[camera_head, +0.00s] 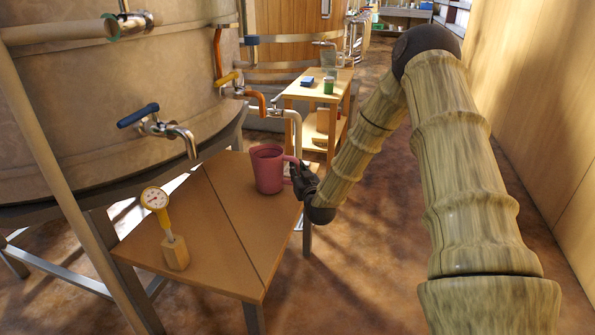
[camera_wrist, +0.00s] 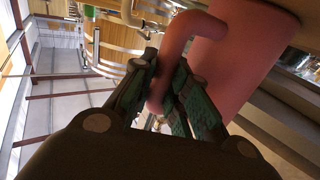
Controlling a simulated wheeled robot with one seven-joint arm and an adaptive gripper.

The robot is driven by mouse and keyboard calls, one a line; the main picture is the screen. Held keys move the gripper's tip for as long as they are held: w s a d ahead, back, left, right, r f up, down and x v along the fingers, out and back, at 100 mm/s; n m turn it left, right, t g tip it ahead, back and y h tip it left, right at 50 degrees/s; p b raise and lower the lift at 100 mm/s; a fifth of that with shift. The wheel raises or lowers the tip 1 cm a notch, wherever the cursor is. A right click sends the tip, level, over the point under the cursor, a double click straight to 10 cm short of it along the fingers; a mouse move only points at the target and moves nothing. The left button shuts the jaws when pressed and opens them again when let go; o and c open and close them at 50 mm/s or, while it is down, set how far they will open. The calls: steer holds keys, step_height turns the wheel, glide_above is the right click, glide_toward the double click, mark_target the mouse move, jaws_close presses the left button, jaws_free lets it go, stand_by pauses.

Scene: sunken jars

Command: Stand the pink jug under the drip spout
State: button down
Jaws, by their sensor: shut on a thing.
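The pink jug (camera_head: 267,170) is upright at the far right part of the brown table (camera_head: 215,240), its handle to the right. I cannot tell whether its base touches the tabletop. My gripper (camera_head: 300,177) is shut on the handle. In the wrist view the fingers of my gripper (camera_wrist: 167,85) close around the lower handle of the pink jug (camera_wrist: 245,60). A metal spout (camera_head: 188,140) with a blue lever sticks out from the big tank, left of the jug and higher. Which spout drips cannot be seen.
A yellow dial gauge (camera_head: 155,198) on a wooden block (camera_head: 175,254) stands at the table's left. An orange tap (camera_head: 250,97) and a pale pipe (camera_head: 293,125) are behind the jug. The table's middle is clear. A small wooden stand (camera_head: 320,88) is farther back.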

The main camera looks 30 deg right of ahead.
steer(key=c, duration=1.4)
jaws_free()
steer(key=shift+r, duration=0.1)
steer(key=p+v, duration=0.2)
steer(key=v, duration=1)
